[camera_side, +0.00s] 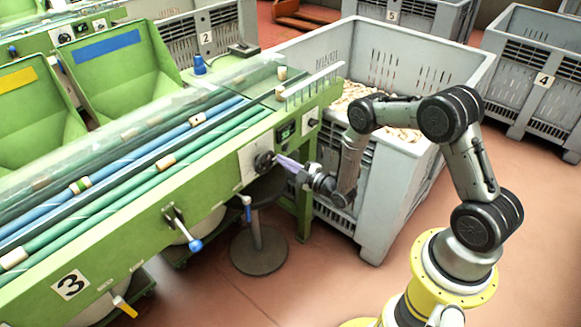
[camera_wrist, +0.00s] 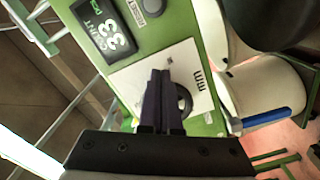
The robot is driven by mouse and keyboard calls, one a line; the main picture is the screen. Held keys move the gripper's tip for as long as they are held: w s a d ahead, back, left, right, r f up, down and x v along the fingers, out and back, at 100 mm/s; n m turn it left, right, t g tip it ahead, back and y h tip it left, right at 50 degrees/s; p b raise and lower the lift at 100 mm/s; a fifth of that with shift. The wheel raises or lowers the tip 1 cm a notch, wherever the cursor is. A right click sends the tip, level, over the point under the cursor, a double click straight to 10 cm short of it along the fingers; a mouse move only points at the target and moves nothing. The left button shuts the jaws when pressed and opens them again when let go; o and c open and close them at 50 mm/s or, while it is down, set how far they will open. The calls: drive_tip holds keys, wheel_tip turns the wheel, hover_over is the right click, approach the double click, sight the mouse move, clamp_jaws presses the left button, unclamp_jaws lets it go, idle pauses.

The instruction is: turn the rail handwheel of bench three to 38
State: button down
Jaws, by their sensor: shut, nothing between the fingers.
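Bench three (camera_side: 125,232) is the green bench with the "3" plate at its front left. Its black rail handwheel (camera_side: 264,161) sits on a white plate marked "mm" on the bench's front face. In the wrist view the handwheel (camera_wrist: 184,101) is partly hidden behind my fingers. A dark display (camera_wrist: 108,27) beside the plate appears to read 33, seen tilted. My gripper (camera_side: 279,160) has purple fingers, shut and empty, pointing at the handwheel from the right. In the wrist view the shut fingers (camera_wrist: 161,76) overlap the wheel; I cannot tell whether they touch it.
A grey crate (camera_side: 400,185) with corks stands right of the bench, behind my arm. A round stool (camera_side: 258,250) stands below the handwheel. Floor in front is clear.

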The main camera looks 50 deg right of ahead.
drive_tip(key=shift+a+r, duration=0.1)
drive_tip(key=shift+a, duration=0.45)
idle(0.5)
drive_tip(key=shift+a+f, duration=0.3)
drive_tip(key=shift+f, duration=0.25)
drive_tip(key=shift+a+f, duration=0.45)
drive_tip(key=shift+d+f, duration=0.1)
idle(0.3)
drive_tip(key=s, duration=0.6)
drive_tip(key=shift+d+f, duration=0.2)
drive_tip(key=shift+d, duration=0.2)
